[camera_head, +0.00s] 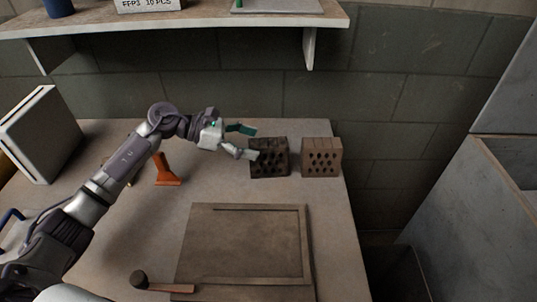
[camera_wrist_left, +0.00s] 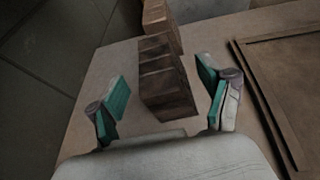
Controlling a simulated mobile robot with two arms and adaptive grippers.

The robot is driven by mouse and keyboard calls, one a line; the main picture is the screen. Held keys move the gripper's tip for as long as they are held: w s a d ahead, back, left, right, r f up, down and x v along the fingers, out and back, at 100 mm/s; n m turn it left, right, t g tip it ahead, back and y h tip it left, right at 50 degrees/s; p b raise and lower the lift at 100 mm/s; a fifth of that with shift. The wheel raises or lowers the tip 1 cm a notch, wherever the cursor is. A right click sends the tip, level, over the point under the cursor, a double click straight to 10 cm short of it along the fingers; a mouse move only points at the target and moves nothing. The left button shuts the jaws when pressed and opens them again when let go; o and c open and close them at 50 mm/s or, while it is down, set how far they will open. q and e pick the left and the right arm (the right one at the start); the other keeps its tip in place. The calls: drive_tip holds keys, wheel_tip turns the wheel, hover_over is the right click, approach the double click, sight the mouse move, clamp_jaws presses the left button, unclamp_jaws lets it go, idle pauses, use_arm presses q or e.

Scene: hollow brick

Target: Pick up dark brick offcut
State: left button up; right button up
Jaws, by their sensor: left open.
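The dark brick offcut (camera_head: 268,158) stands on the worktop near the back wall, its face full of holes. In the left wrist view the dark brick (camera_wrist_left: 163,78) is centred just ahead, between the lines of the two fingers. My left gripper (camera_head: 246,142) is open and empty, at the left side of the dark brick. Its green-padded fingers also show in the left wrist view (camera_wrist_left: 165,92), spread on either side of the brick's near end. I cannot tell whether either finger touches it. My right gripper is not in view.
A lighter brown brick (camera_head: 321,158) stands just right of the dark one, with a small gap. A framed wooden board (camera_head: 245,245) lies in front. A shelf (camera_head: 200,20) hangs above.

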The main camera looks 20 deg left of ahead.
sight(260, 144)
use_arm(q)
drive_tip(key=shift+w+d+f+p, duration=0.15)
drive_tip(key=shift+d+p, duration=0.15)
drive_tip(key=shift+d, duration=0.15)
drive_tip(key=p+x, duration=0.1)
drive_tip(key=x, duration=0.2)
drive_tip(key=shift+w+d+f, duration=0.1)
drive_tip(key=shift+w+d, duration=0.1)
drive_tip(key=shift+d+f, duration=0.2)
drive_tip(key=shift+c, duration=0.3)
clamp_jaws()
wheel_tip(260, 144, up, 10)
drive_tip(key=shift+w+f+b, duration=0.1)
drive_tip(key=shift+f+b, duration=0.1)
drive_tip(key=shift+b, duration=0.45)
drive_tip(key=shift+r, duration=0.3)
